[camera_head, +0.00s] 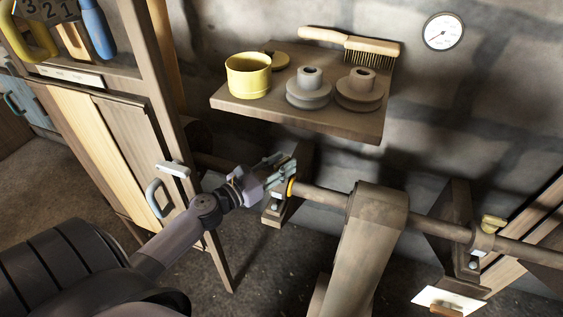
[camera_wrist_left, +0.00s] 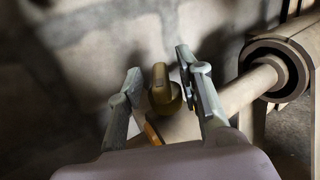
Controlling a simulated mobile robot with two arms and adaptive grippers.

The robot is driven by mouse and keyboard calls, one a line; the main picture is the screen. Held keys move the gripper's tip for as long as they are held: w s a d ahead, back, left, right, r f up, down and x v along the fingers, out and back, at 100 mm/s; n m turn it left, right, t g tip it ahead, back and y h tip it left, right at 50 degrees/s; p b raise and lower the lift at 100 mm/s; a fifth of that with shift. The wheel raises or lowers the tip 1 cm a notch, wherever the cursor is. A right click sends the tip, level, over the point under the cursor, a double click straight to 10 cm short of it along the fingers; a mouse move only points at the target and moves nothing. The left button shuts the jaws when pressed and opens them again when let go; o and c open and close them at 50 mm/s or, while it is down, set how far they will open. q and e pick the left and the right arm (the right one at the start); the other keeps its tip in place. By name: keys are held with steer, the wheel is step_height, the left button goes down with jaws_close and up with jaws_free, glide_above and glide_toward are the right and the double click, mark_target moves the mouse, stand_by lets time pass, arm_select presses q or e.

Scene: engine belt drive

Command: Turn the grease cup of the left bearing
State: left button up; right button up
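My left gripper (camera_head: 282,168) is at the left bearing (camera_head: 276,207), at the left end of the shaft. In the left wrist view its two fingers (camera_wrist_left: 158,80) stand apart, with the brass grease cup (camera_wrist_left: 161,86) between them. Gaps show on both sides of the cup, the narrower one towards the right finger, so the gripper does not look closed on it. In the head view the gripper hides the cup. A yellow-orange ring (camera_head: 291,187) shows beside the fingers. My right gripper is not in view.
The shaft (camera_head: 322,195) runs right through a pulley with a wide belt (camera_head: 372,235) to the right bearing (camera_head: 484,240), which has a brass cup (camera_head: 494,222). A shelf (camera_head: 300,118) above holds a yellow tin (camera_head: 248,77), grey stepped parts and a brush (camera_head: 370,47). A wooden cabinet (camera_head: 100,130) stands left.

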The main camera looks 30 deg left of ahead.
arm_select(q)
steer(key=v, duration=1.1)
steer(key=shift+s+a, duration=0.15)
steer(key=shift+s, duration=0.05)
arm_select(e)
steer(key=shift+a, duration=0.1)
arm_select(q)
steer(key=s, duration=0.5)
steer(key=x, duration=1.1)
steer(key=a+x, duration=0.1)
steer(key=x, duration=0.5)
steer(key=shift+w+r+p, duration=0.1)
steer(key=shift+r+p, duration=0.15)
steer(key=shift+p, duration=0.15)
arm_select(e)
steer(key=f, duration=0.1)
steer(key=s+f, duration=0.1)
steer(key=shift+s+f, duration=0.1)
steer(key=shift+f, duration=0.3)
arm_select(q)
jaws_close()
